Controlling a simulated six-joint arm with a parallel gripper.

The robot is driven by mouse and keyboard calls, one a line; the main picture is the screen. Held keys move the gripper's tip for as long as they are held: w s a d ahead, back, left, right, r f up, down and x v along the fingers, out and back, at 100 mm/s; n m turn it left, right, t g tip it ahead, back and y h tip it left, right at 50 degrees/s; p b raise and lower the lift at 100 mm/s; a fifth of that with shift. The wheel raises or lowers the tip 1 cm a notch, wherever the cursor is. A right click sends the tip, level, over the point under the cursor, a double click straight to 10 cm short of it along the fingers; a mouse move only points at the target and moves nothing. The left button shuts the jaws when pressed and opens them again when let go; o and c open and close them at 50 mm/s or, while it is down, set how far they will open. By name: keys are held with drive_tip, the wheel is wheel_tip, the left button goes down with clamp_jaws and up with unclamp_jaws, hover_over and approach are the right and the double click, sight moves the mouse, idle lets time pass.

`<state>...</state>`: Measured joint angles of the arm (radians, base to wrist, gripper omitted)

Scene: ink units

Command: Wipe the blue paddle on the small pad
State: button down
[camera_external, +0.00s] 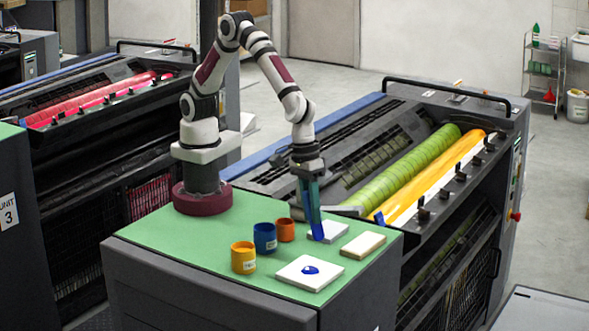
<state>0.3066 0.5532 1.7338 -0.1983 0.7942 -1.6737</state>
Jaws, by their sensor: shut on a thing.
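My gripper (309,182) is shut on the blue paddle (315,220) and points down over the green-topped cabinet. The paddle hangs nearly upright, its lower end at the left part of a small white pad (334,230). I cannot tell whether it touches the pad or is just above it. The paddle hides part of the pad's left side. A cream block-like pad (363,245) lies to the right, apart from the paddle. A white slab (322,280) with a blue ink blot (310,270) lies nearer the front.
Yellow (243,258), blue (265,238) and orange (285,230) cups stand left of the pads. A press with green (405,170) and yellow (435,185) rollers stands close on the right. A small blue piece (378,218) shows at its edge. The cabinet top's front left (190,245) is clear.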

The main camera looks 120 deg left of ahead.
drive_tip(key=s+a+m+g+y, duration=0.15)
drive_tip(key=s+a+m, duration=0.45)
drive_tip(key=a+m, duration=0.6)
drive_tip(key=shift+m+g, duration=0.25)
drive_tip(key=shift+m, duration=0.35)
drive_tip(key=shift+a+f, duration=0.15)
drive_tip(key=shift+f, duration=0.85)
drive_tip(key=shift+a+f, duration=0.1)
drive_tip(key=shift+f, duration=0.9)
drive_tip(key=shift+f, duration=0.55)
drive_tip(key=shift+a, duration=0.1)
